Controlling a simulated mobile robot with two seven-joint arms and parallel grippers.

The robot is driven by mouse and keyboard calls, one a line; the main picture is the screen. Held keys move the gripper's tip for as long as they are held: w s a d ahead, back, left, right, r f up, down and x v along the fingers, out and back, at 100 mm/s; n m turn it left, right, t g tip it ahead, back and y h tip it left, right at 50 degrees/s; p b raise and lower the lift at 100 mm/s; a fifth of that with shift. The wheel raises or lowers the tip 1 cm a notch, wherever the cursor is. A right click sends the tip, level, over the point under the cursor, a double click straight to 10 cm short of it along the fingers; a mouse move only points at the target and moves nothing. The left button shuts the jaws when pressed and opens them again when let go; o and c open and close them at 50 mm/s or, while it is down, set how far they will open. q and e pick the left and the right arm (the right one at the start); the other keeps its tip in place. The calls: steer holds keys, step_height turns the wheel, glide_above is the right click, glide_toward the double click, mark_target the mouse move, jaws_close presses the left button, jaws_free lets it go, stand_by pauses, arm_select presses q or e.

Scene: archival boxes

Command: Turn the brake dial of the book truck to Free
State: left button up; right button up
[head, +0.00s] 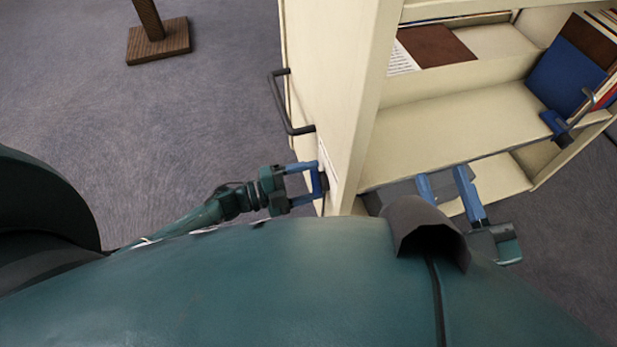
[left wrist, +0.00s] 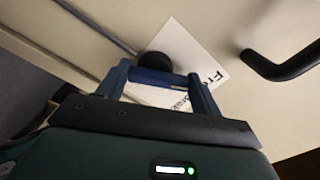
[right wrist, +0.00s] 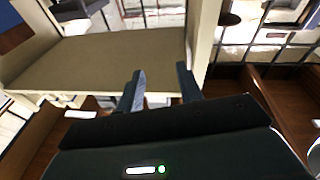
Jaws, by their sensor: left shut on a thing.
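The book truck (head: 335,75) is cream, with its flat end panel toward my left arm. The brake dial is a dark round knob (left wrist: 154,61) with a blue bar (left wrist: 165,80) across it, on a white label (left wrist: 192,50) partly reading "Free". The dial also shows at the panel in the head view (head: 324,182). My left gripper (head: 314,183) is at the panel, its fingers shut on the two ends of the bar; they also show in the left wrist view (left wrist: 160,84). Part of the label is hidden. My right gripper (head: 449,186) is open and empty by the truck's lower shelf.
A dark handle (head: 290,103) sticks out of the end panel above the dial. Books (head: 563,78) and a brown folder (head: 437,47) lie on the truck's shelves. A wooden post on a square base (head: 160,40) stands at the back left. Carpet (head: 120,120) left of the truck is clear.

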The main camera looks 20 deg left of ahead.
arm_select(q)
steer(key=shift+f+n, duration=0.1)
steer(key=shift+n, duration=0.8)
steer(key=o, duration=1)
steer(key=p+v, duration=0.2)
steer(key=v, duration=1.1)
steer(key=shift+a, duration=0.1)
steer(key=shift+s, duration=0.2)
